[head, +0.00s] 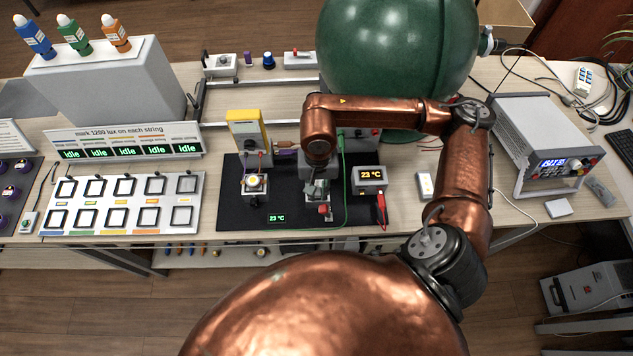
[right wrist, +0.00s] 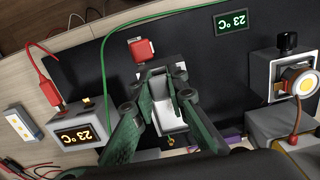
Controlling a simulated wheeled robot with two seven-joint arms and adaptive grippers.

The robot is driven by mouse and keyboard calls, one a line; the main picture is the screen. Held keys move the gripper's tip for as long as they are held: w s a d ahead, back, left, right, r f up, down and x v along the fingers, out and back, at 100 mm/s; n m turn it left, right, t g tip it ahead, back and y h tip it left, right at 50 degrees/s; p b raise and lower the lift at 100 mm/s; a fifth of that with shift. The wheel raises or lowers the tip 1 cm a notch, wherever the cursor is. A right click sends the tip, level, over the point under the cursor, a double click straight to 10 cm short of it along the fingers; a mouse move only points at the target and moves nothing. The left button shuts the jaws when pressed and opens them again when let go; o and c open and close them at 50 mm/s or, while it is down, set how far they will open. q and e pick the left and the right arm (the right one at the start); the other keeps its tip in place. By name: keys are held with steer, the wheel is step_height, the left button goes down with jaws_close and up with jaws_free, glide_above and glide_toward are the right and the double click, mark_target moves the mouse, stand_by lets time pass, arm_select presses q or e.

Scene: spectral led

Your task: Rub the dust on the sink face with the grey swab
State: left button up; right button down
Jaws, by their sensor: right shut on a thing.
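My right gripper (head: 318,190) is low over the black mat (head: 230,212), behind a small red block (head: 323,209). In the right wrist view its green fingers (right wrist: 166,98) are closed around a pale grey piece (right wrist: 170,115), which I take for the grey swab. The red block also shows in the right wrist view (right wrist: 142,50), just beyond the fingertips. A white stand with a round yellow LED (head: 254,183) is to the left; it also shows in the right wrist view (right wrist: 304,86). The sink face and its dust cannot be made out. My left gripper is not in view.
A green cable (right wrist: 104,55) crosses the mat. A large green sphere (head: 395,55) stands behind.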

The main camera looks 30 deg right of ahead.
steer(key=shift+s+a, duration=0.1)
steer(key=shift+s, duration=0.05)
steer(key=shift+w+f, duration=0.1)
steer(key=shift+w, duration=0.1)
steer(key=w+d+b, duration=0.2)
steer(key=w, duration=0.1)
steer(key=shift+w+d, duration=0.2)
steer(key=shift+w, duration=0.05)
steer(key=shift+w, duration=0.1)
